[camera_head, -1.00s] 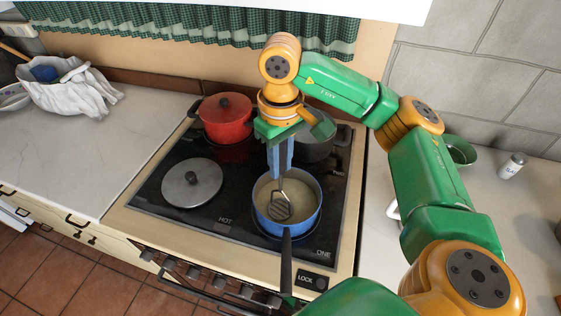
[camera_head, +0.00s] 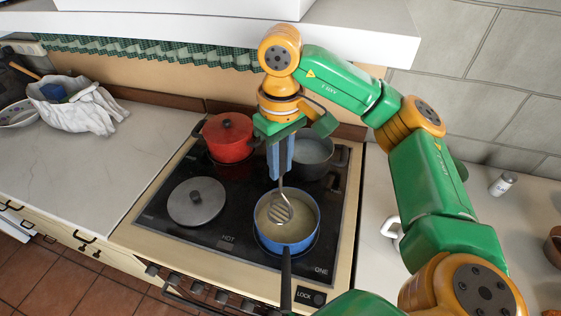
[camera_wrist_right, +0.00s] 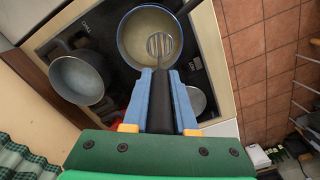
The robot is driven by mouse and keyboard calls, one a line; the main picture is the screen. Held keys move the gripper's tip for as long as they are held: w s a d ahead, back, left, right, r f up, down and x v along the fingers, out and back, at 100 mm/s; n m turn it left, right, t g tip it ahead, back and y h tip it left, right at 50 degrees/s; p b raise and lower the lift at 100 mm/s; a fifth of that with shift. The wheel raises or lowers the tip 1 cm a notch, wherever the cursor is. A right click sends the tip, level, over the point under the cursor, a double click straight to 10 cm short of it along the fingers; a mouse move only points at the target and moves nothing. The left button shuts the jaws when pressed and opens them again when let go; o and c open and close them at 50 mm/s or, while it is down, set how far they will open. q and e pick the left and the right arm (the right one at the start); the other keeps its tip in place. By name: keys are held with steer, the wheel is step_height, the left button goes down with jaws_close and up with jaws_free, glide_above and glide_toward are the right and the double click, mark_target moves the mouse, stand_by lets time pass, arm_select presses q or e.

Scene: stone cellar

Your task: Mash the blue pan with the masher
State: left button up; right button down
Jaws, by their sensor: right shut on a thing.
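The blue pan (camera_head: 270,239) stands on the front right of the black stove top, its dark handle pointing toward me. Pale, yellowish content covers its bottom. My right gripper (camera_head: 280,168) is above the pan's far side, pointing down, shut on the masher's dark handle. The masher (camera_head: 281,208) has a slotted metal head that shows over the pan's content; whether it touches the content is unclear. In the right wrist view the masher head (camera_wrist_right: 160,45) lies within the outline of the blue pan (camera_wrist_right: 122,47), beyond the fingertips (camera_wrist_right: 160,75). My left gripper is not in view.
A red lidded pot (camera_head: 228,142) and a grey pot (camera_head: 313,158) stand at the back of the stove. A white mug (camera_head: 391,228) and a shaker (camera_head: 503,184) are on the right counter. The left counter (camera_head: 130,160) is mostly clear.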

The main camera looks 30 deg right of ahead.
mark_target(281, 143)
steer(key=shift+r, duration=2.5)
steer(key=shift+a, duration=0.1)
